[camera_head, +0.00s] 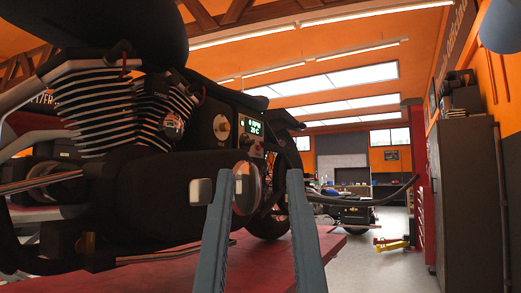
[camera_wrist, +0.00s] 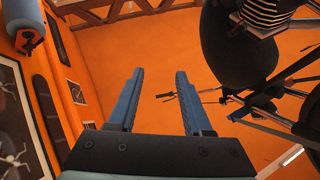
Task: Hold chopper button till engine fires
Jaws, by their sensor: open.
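The chopper (camera_head: 130,190) fills the left of the head view, with a finned engine (camera_head: 105,105) and a dark side panel. The panel carries a round pale dial or knob (camera_head: 221,127) and a small lit green display (camera_head: 251,126). I cannot tell which part is the button. My gripper (camera_head: 268,172) is open and empty, its two blue-grey fingers pointing up, below the display. Its left finger partly covers a round metal part (camera_head: 246,187). In the wrist view, my gripper (camera_wrist: 159,72) has only orange wall and a thin bar between its fingers.
The chopper stands on a red lift platform (camera_head: 160,272). A dark cabinet (camera_head: 466,195) and a red cabinet (camera_head: 416,190) stand at right. Framed pictures (camera_wrist: 15,110) hang on the orange wall.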

